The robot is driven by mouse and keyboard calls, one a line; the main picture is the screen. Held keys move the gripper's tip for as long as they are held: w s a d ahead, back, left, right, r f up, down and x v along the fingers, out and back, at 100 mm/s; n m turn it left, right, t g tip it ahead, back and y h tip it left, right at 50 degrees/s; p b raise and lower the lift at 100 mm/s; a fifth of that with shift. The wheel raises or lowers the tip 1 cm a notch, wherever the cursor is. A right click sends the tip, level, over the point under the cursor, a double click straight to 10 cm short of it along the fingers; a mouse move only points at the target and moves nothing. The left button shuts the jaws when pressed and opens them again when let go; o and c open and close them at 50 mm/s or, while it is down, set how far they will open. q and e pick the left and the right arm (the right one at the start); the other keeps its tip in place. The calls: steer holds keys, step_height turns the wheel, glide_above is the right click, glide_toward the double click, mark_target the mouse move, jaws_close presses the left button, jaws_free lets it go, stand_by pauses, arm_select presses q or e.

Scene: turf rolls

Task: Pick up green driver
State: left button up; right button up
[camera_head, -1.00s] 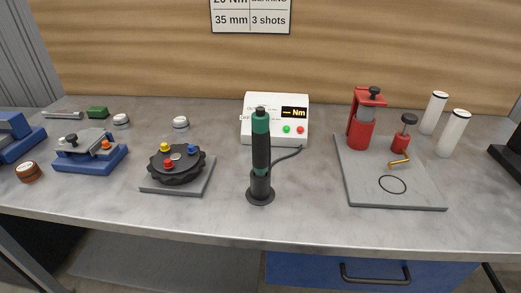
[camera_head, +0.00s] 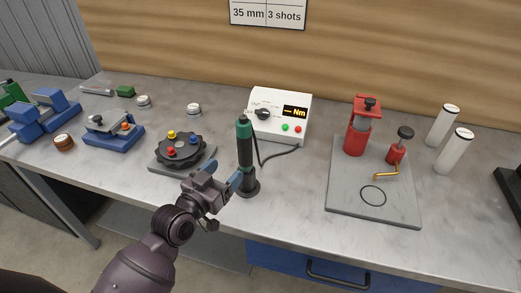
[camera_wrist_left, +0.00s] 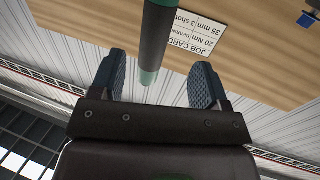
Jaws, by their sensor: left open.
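The green driver (camera_head: 244,147) stands upright in a round black holder (camera_head: 247,188) near the front of the bench. It has a green top and a dark grip, and a cord runs by it towards the white controller. My left gripper (camera_head: 225,176) is open, just left of the driver's lower part in the head view. In the left wrist view the driver (camera_wrist_left: 155,40) shows between and beyond the two open fingers (camera_wrist_left: 159,65), with no visible contact. My right gripper is not in view.
A white controller box (camera_head: 279,117) stands behind the driver. Left of it is a black round fixture (camera_head: 180,150) on a grey plate. A grey plate (camera_head: 347,200) with red tools is at the right, with white cylinders (camera_head: 455,150) beyond. Bare bench lies between driver and plate.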

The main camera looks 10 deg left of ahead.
mark_target(249, 147)
arm_select(q)
steer(key=x, duration=0.3)
steer(key=p+x, duration=0.1)
steer(key=x, duration=0.6)
steer(key=shift+d+r+p, duration=0.25)
steer(key=shift+d+p, duration=0.05)
steer(key=shift+w, duration=0.15)
steer(key=shift+c, duration=0.2)
